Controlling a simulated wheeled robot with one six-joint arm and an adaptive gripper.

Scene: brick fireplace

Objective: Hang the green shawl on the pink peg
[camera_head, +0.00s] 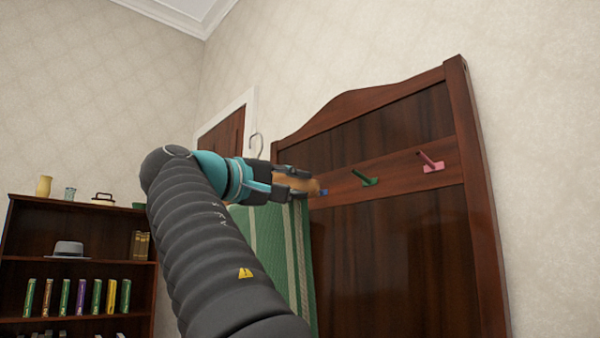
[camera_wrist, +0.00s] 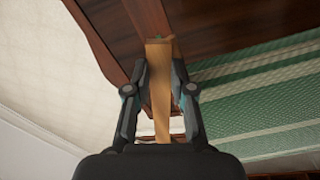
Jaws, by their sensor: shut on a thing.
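The green shawl (camera_head: 272,240), with pale stripes, hangs below and behind my gripper in the head view; my arm hides part of it. In the wrist view the shawl (camera_wrist: 262,100) spreads to the right. My gripper (camera_head: 303,184) is shut on a wooden hanger (camera_wrist: 160,70), which appears to carry the shawl. A thin metal hook (camera_head: 257,141) rises above the gripper and appears to belong to the hanger. The pink peg (camera_head: 431,162) is bare on the rack's rail, to the right of the gripper and a little higher.
A bare green peg (camera_head: 366,179) and a partly hidden blue peg (camera_head: 323,191) lie between the gripper and the pink peg. The dark wooden rack (camera_head: 395,260) stands against the wall. A bookshelf (camera_head: 75,270) with books and a hat stands at left.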

